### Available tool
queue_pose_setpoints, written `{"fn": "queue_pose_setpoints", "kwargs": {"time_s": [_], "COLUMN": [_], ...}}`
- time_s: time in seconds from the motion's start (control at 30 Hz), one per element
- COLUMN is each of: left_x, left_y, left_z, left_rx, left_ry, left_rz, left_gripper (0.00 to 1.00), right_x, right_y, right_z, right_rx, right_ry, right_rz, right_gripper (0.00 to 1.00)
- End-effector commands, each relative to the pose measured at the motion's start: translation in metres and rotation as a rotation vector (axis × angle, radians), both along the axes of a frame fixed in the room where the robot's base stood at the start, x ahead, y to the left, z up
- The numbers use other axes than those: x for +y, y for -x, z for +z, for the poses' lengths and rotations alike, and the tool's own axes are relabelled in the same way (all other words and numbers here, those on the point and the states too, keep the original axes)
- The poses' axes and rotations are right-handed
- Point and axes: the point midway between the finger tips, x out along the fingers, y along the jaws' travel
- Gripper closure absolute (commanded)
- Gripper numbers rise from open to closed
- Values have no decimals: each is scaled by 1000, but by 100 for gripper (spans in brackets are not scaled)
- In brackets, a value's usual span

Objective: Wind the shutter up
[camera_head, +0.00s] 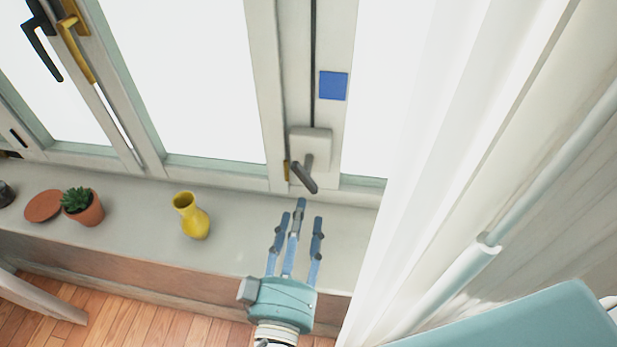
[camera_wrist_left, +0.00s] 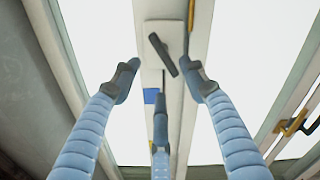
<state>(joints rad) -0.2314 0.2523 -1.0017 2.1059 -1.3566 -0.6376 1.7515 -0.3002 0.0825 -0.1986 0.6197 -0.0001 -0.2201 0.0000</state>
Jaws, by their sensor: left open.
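A dark grey crank handle (camera_head: 304,177) sticks out from a pale winder box (camera_head: 312,141) on the window post. A thin dark line runs up the post from the box. No shutter can be made out in the bright panes. My left gripper (camera_head: 300,214) is open and empty, just below and in front of the crank, its three blue fingers pointing at it. In the left wrist view the crank (camera_wrist_left: 162,54) shows between and beyond the spread fingertips, apparently untouched. My right gripper is not in view.
A blue square (camera_head: 333,85) sits on the post. The sill (camera_head: 240,258) holds a yellow vase (camera_head: 191,216), a potted succulent (camera_head: 83,207) and a terracotta saucer (camera_head: 43,206). Window handles (camera_head: 42,42) are at upper left. A white curtain (camera_head: 425,130) hangs close on the right.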

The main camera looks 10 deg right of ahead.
Motion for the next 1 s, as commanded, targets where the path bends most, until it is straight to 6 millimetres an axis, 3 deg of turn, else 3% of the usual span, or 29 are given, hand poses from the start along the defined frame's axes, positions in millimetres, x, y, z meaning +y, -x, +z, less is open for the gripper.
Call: {"fn": "queue_pose_setpoints", "kwargs": {"time_s": [0.17, 0.53, 0.7, 1.0], "left_x": [-10, -35, -39, -40], "left_y": [-24, -84, -95, -96], "left_z": [8, 4, 2, 1], "left_rx": [-6, -2, 1, 1], "left_ry": [1, 1, 1, 2], "left_rz": [0, 1, 1, 1], "left_gripper": [56, 56, 56, 56], "right_x": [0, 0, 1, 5], "right_y": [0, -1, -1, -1], "right_z": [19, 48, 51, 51], "right_rx": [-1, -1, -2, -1], "right_ry": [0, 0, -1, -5], "right_rz": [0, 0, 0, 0], "right_gripper": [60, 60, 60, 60]}}
